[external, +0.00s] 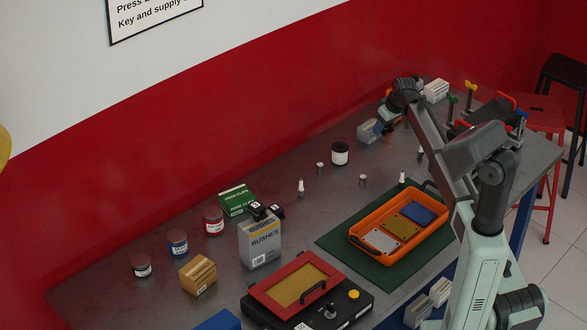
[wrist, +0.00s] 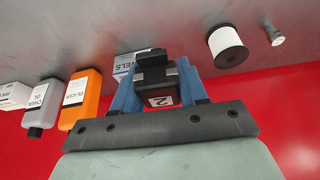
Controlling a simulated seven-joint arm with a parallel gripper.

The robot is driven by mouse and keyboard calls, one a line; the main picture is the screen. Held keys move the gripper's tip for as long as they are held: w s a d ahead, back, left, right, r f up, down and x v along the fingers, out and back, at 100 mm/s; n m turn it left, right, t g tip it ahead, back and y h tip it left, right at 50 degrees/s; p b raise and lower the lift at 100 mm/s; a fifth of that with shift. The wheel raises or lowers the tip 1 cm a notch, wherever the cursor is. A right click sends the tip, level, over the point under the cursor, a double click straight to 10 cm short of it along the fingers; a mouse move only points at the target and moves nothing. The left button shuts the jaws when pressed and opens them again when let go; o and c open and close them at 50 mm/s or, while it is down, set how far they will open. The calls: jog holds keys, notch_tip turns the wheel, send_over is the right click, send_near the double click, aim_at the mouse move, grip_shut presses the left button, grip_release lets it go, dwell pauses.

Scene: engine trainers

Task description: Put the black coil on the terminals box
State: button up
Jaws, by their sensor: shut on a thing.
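My gripper (wrist: 160,88) is shut on a black coil (wrist: 160,76) with a white label marked 2, between its blue fingers. In the external view, my gripper (external: 386,120) is at the far part of the bench by the red wall; the held coil is not clear there. Directly behind the coil in the wrist view is a pale box (wrist: 124,62), its lettering partly covered and ending in "ELS". A grey box (external: 369,131) shows beside my gripper in the external view. I cannot tell which box is the terminals box or whether the coil touches one.
A white roll (external: 340,153) and small metal parts stand near my gripper. An orange bottle (wrist: 82,98) and a grey bottle (wrist: 42,102) stand on the other side. Black parts (external: 264,211) lie on the BUSHES box (external: 260,243). An orange tray (external: 360,240) sits on a green mat.

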jog(key=s+a+r+n+g, duration=0.1)
jog(key=s+a+n, duration=0.1)
jog(key=s+a, duration=0.85)
jog(key=s+a+r+n+y, duration=0.15)
jog(key=s+a, duration=0.45)
jog(key=a, duration=1)
jog(key=s+a+r+n+g, duration=0.1)
jog(key=s+a+n, duration=0.1)
jog(key=s+a, duration=0.85)
notch_tip(320, 180, up, 3)
jog(key=n+g, duration=0.1)
jog(key=n, duration=0.3)
send_over(187, 267)
jog(key=d, duration=0.2)
jog(key=shift+w+a+f, duration=0.1)
jog(key=shift+f, duration=2.2)
jog(key=shift+a+f, duration=0.1)
jog(key=shift+f, duration=2.2)
jog(key=shift+f, duration=0.1)
jog(key=o, duration=1.1)
jog(key=shift+o, duration=0.2)
